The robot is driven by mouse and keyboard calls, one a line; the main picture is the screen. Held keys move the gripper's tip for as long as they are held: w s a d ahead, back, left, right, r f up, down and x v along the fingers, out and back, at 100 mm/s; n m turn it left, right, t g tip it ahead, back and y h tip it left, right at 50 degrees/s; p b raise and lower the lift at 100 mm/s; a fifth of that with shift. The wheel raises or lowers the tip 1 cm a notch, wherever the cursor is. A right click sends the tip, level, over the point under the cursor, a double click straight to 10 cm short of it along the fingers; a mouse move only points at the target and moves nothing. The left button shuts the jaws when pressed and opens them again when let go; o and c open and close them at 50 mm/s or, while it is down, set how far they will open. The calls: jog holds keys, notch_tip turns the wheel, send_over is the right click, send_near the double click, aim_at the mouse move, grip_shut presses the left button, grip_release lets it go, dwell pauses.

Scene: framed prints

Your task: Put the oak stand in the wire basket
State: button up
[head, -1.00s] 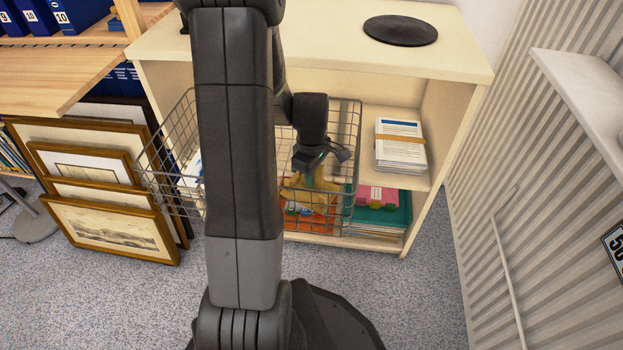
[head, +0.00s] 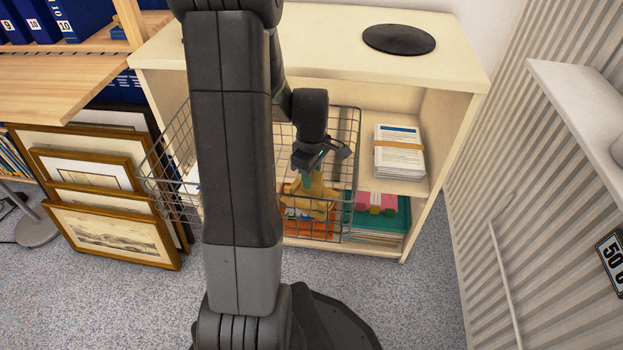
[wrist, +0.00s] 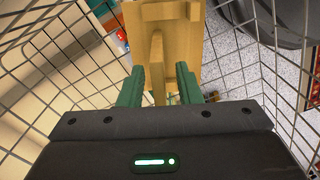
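The oak stand (head: 309,200) is a pale wooden piece below my gripper, seen through the wires of the wire basket (head: 357,150). It appears to be inside the basket; whether it rests on the basket floor is hard to tell. In the wrist view the stand (wrist: 200,45) lies ahead, with a narrow wooden part between the green fingertips of my gripper (wrist: 160,85). Gaps show on both sides of that part, so the fingers are open. Basket wires (wrist: 270,60) rise around the gripper. In the head view my gripper (head: 306,176) points down inside the basket, and my arm hides the basket's middle.
A cream shelf unit (head: 460,100) stands behind the basket, with a black disc (head: 399,39) on top and a paper stack (head: 398,152) inside. Framed prints (head: 115,235) lean at left. A ribbed radiator (head: 545,200) is at right.

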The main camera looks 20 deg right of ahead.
notch_tip(320, 180, up, 9)
jog(key=p, duration=0.2)
jog(key=shift+p, duration=0.35)
dwell(1.0)
